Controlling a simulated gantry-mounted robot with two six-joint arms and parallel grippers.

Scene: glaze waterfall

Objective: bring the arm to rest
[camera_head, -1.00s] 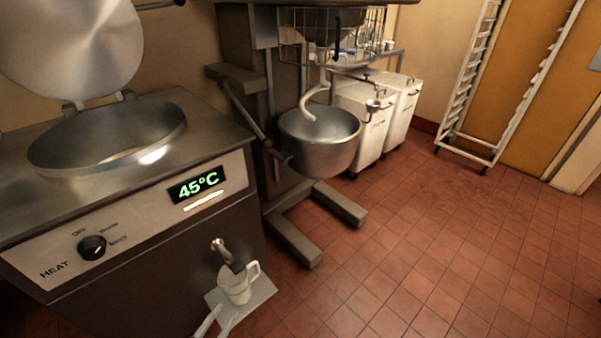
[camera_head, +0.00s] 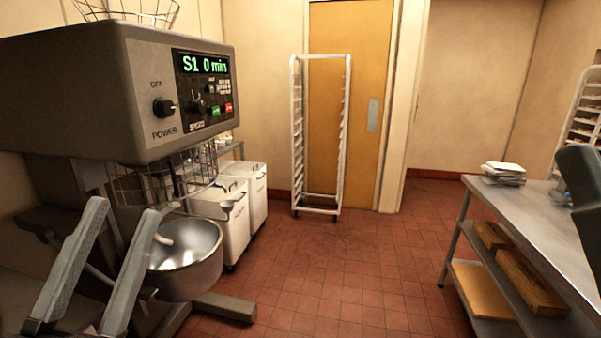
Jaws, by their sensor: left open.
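My left gripper (camera_head: 123,210) is in the lower left of the head view. Its two grey fingers point up and stand apart, with nothing between them. It appears in front of the mixer, left of the steel mixing bowl (camera_head: 186,262); I cannot tell how far it is from the bowl. A dark grey part cuts in at the right edge and may be my other arm. No right gripper fingers can be made out.
The mixer head (camera_head: 110,100) reads "S1 0 min" and overhangs the left side. White bins (camera_head: 232,215) and an empty rack (camera_head: 296,150) stand behind. A steel table (camera_head: 540,200) with shelves is at right. The red tiled floor (camera_head: 340,280) between is clear.

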